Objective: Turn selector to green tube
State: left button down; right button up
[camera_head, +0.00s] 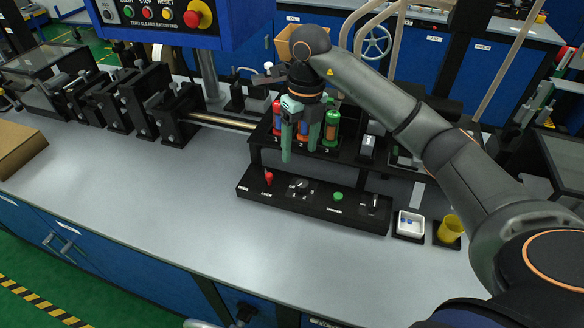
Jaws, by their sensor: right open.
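The selector (300,185) is a small knob with numbers around it on the black control panel (255,190). Its exact pointing is too small to tell. The green tube (331,129) stands upright at the right of the rack (326,151), above the label 3. A red tube (277,112) stands at label 1, and a middle tube at label 2 is mostly hidden behind my gripper. My right gripper (300,145) is open, fingers down, in front of the rack and above the selector, apart from it. My left gripper is out of view.
A red lock knob (268,178) is left of the selector; a green button (338,196) and a switch (374,202) are right of it. The front bench top is clear.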

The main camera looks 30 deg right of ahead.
aim_at(302, 183)
jog(key=shift+h, duration=0.3)
jog(key=f, duration=0.7)
jog(key=d+f+b, duration=0.1)
jog(key=f, duration=0.2)
jog(key=shift+f, duration=0.15)
jog(key=shift+w+f, duration=0.1)
jog(key=shift+f, duration=0.6)
jog(key=shift+c, duration=0.2)
grip_shut()
